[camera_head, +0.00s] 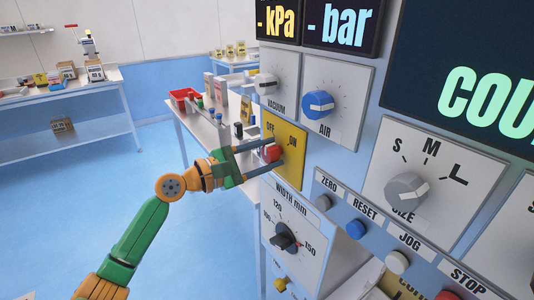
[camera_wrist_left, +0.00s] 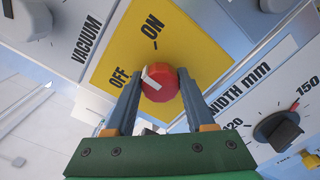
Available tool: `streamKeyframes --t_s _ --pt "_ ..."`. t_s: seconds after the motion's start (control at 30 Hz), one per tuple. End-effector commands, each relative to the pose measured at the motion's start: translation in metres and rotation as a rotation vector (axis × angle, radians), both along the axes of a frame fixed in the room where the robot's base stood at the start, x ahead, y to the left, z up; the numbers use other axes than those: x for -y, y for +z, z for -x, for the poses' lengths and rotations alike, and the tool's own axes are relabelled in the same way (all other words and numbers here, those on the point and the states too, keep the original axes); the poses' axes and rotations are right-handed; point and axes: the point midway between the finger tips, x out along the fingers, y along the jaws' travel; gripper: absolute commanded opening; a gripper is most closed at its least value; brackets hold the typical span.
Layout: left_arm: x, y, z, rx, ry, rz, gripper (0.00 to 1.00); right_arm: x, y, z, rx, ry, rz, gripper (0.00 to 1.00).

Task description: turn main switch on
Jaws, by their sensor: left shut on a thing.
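The main switch is a red round knob (camera_head: 271,153) on a yellow plate (camera_head: 293,136) marked OFF and ON. In the left wrist view the knob (camera_wrist_left: 165,92) has a white mark on its OFF side; its exact pointing is hard to tell. My left gripper (camera_head: 267,156) comes in from the left, with one finger on each side of the knob. The left wrist view also shows my left gripper (camera_wrist_left: 160,82) shut on the knob. Its fingers partly cover the knob's sides. My right gripper is not in view.
A grey vacuum dial (camera_head: 265,84) and a blue air dial (camera_head: 318,104) sit above the switch. The width dial (camera_head: 286,240) is below it. A size dial (camera_head: 406,190) and several push buttons are to the right. A table with a red bin (camera_head: 185,96) stands behind my left arm.

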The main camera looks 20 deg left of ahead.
Motion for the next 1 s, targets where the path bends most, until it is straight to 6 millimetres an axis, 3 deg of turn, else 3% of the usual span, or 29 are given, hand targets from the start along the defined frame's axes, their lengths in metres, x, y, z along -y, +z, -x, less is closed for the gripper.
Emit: streamKeyframes --t_s 0.6,1.0 --pt "0.001 -0.002 0.001 0.332 0.0 -0.424 0.0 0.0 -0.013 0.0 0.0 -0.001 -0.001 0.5" --pt "0.001 -0.002 0.0 0.443 0.001 -0.567 0.0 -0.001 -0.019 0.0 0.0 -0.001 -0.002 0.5"
